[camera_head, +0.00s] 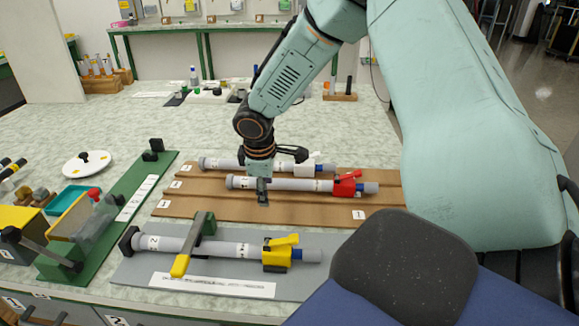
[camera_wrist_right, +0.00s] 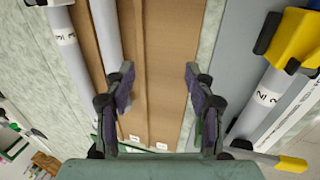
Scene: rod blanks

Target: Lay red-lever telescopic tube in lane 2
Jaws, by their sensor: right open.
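The red-lever telescopic tube (camera_head: 290,184), grey with a red lever (camera_head: 348,184) and blue section at its right, lies along the middle lane of the brown lane board (camera_head: 220,208). In the right wrist view the tube (camera_wrist_right: 106,35) runs beside my left-hand finger. My right gripper (camera_head: 262,192) is above the board, in front of the tube's middle. In the wrist view the gripper (camera_wrist_right: 158,95) is open, with bare board between its fingers. It holds nothing. My left gripper is not in view.
A white-lever tube (camera_head: 235,164) lies in the rear lane. A yellow-lever tube (camera_head: 240,249) rests on a grey plate (camera_head: 135,272) under a yellow-tipped clamp (camera_head: 192,250). A green fixture (camera_head: 128,222) stands at left. The front lane is empty.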

